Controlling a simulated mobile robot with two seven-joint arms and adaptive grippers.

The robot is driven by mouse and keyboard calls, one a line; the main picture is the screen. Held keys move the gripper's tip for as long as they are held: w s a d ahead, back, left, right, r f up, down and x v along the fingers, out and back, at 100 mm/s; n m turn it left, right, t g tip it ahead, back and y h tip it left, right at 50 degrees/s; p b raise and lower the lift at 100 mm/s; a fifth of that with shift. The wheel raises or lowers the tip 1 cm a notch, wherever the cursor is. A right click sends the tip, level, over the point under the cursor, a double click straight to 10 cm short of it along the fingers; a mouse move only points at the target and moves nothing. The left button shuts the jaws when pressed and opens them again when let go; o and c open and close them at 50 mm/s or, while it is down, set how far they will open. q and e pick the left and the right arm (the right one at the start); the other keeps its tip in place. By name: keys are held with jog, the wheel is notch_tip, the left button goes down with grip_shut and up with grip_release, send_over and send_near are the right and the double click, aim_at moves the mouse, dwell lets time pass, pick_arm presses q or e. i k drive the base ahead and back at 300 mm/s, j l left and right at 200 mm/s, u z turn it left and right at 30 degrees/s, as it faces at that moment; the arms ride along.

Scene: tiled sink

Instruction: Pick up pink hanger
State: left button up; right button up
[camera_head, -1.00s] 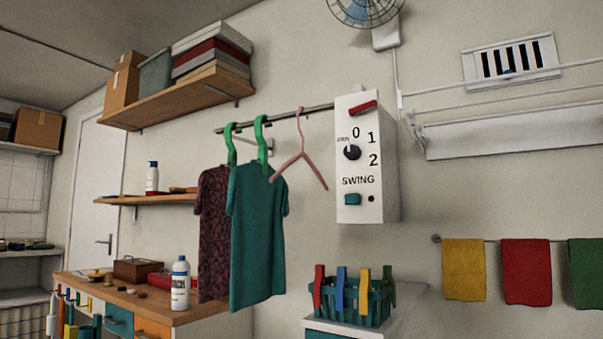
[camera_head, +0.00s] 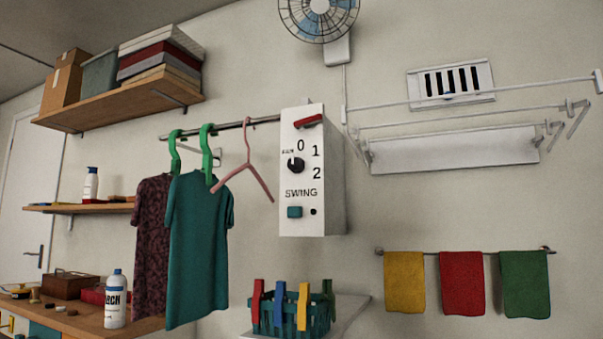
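The pink hanger (camera_head: 247,166) hangs empty from the metal rod (camera_head: 232,125) on the wall, just left of the white control box. Its hook is over the rod and its lower arms spread out below, tilted in the view. Its left end is close to the teal shirt (camera_head: 197,245), which hangs on a green hanger (camera_head: 207,150). A dark patterned shirt (camera_head: 153,240) hangs on another green hanger (camera_head: 175,150) further left. Neither of my grippers shows in the head view.
The white control box (camera_head: 310,180) stands close right of the hanger. Below is a teal basket (camera_head: 290,316) with colored clothespins. A bottle (camera_head: 115,300) stands on the wooden counter at lower left. Colored towels (camera_head: 462,283) hang at right. A wooden shelf (camera_head: 130,102) is at upper left.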

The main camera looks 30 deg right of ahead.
aim_at(246, 165)
jog(key=i+j+z, duration=0.1)
jog(key=z, duration=0.3)
jog(key=i+j+z, duration=0.1)
jog(key=j+z, duration=0.2)
jog(key=z, duration=0.15)
jog(key=j+z, duration=0.25)
jog(key=z, duration=0.15)
jog(key=j+z, duration=0.5)
jog(key=j, duration=0.65)
